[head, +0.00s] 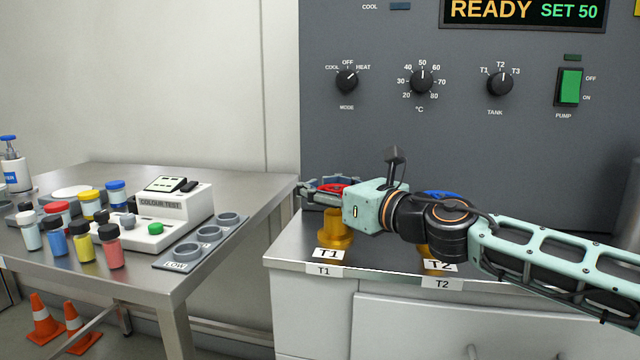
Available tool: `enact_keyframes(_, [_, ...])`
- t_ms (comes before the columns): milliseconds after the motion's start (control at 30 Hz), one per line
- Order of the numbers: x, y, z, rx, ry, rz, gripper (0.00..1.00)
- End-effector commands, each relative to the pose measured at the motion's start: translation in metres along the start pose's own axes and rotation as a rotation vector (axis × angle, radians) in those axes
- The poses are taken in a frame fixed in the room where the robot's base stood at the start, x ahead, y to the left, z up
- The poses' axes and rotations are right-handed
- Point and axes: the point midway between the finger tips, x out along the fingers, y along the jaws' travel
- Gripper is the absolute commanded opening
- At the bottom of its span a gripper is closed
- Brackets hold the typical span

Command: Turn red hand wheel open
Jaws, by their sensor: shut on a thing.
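The red hand wheel (325,188) sits on top of the brass valve (337,232) labelled T1, at the left end of the metal counter. Only part of the wheel shows, as my gripper covers much of it. My gripper (318,187) reaches in from the right at wheel height and is shut on the red wheel. The exact contact of the fingers on the rim is hard to make out.
A blue hand wheel (442,195) on valve T2 stands behind my arm. The grey control panel (470,140) rises behind the counter (290,250). A side table (240,190) at left holds several bottles and a colour tester (172,212). Orange cones (45,318) stand on the floor.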

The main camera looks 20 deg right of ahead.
Motion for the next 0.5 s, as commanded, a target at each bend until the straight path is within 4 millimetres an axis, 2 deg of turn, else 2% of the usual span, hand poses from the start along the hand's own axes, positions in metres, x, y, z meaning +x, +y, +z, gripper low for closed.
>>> enact_keyframes(200, [-0.0005,0.0054,-0.0002,0.001,0.0,0.098,0.16])
enact_keyframes(500, [-0.001,0.0084,-0.0001,0.0,0.001,0.151,0.16])
